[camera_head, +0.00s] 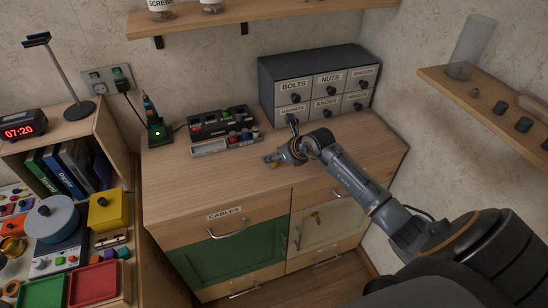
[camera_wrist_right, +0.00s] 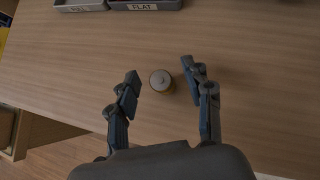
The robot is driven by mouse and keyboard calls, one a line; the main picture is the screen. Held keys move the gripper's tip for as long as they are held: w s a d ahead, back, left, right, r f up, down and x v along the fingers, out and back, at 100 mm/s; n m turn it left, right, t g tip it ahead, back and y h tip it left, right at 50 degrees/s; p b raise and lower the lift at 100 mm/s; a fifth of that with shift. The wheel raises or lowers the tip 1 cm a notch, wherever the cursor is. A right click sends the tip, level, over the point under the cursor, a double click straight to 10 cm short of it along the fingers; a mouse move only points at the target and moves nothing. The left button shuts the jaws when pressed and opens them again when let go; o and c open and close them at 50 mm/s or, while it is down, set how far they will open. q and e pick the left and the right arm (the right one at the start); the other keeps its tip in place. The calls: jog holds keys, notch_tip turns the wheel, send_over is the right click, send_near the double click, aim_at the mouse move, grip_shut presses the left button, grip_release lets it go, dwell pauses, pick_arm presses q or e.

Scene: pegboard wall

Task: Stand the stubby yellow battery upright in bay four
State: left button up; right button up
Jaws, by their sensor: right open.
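The stubby battery (camera_wrist_right: 162,82) stands upright on the bench top in the right wrist view. I see its grey round end with a small nub and a thin yellowish side. My right gripper (camera_wrist_right: 160,83) is open, with one finger on each side of the battery and visible gaps between. In the head view my right gripper (camera_head: 274,159) is low over the bench, with a bit of yellow at its fingertips. The black battery rack (camera_head: 222,116) with several bays stands behind it to the left; its bay numbers are too small to read. My left gripper is not in view.
A labelled drawer cabinet (camera_head: 316,87) stands behind my right gripper. A green-lit tool stand (camera_head: 158,132) is at the left. The bench front is clear.

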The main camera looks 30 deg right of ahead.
jog(key=shift+w+a+f, duration=0.1)
jog(key=shift+w+f, duration=0.25)
jog(key=shift+f, duration=0.05)
grip_shut()
jog(key=shift+r, duration=0.15)
